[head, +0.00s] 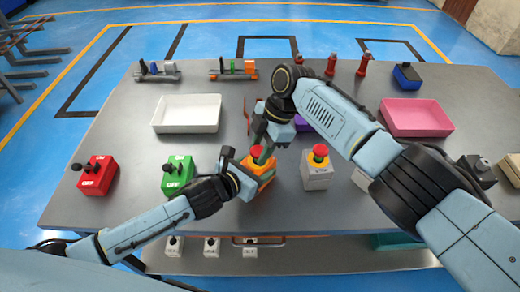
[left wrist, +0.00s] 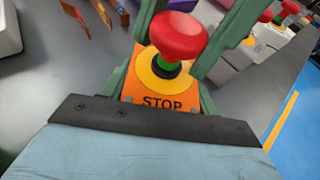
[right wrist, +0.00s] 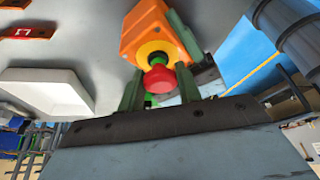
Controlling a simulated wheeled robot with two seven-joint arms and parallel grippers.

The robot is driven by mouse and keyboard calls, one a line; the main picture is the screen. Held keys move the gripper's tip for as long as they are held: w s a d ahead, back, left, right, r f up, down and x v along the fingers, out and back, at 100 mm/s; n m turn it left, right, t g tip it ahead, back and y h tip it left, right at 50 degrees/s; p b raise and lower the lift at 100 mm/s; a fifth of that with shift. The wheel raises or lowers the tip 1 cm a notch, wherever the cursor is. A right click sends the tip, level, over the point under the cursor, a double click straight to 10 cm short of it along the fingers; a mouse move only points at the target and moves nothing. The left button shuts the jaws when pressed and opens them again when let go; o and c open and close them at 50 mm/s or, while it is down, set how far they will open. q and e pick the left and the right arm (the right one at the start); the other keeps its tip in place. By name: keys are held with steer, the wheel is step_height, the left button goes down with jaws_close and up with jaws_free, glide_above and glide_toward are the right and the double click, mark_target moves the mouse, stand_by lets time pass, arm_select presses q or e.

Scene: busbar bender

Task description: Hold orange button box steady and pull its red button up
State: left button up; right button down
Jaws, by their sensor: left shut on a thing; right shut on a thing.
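The orange button box (head: 263,180) stands near the front middle of the table. Its top has a yellow ring and the word STOP, which shows in the left wrist view (left wrist: 160,101). My left gripper (left wrist: 165,85) is shut on the box, with green fingers along its sides. The red mushroom button (left wrist: 178,37) sits above the ring, with a green band and dark stem visible under its cap. My right gripper (right wrist: 160,90) comes from above and is shut on the red button (right wrist: 160,80), a finger on each side. In the head view the grippers partly hide box and button.
A grey box with a red button (head: 318,168) stands close to the right. A green box (head: 177,175) and a red box (head: 96,175) stand left. A white tray (head: 187,114) and a pink tray (head: 416,117) lie behind. My right arm spans the table's right side.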

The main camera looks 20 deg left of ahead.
arm_select(q)
steer(key=shift+a+f, duration=0.1)
steer(key=shift+f, duration=0.1)
arm_select(e)
steer(key=c, duration=1)
jaws_free()
steer(key=shift+a, duration=0.1)
steer(key=shift+r, duration=0.1)
steer(key=v, duration=1.2)
arm_select(q)
steer(key=o, duration=1.2)
steer(key=shift+s+r, duration=0.1)
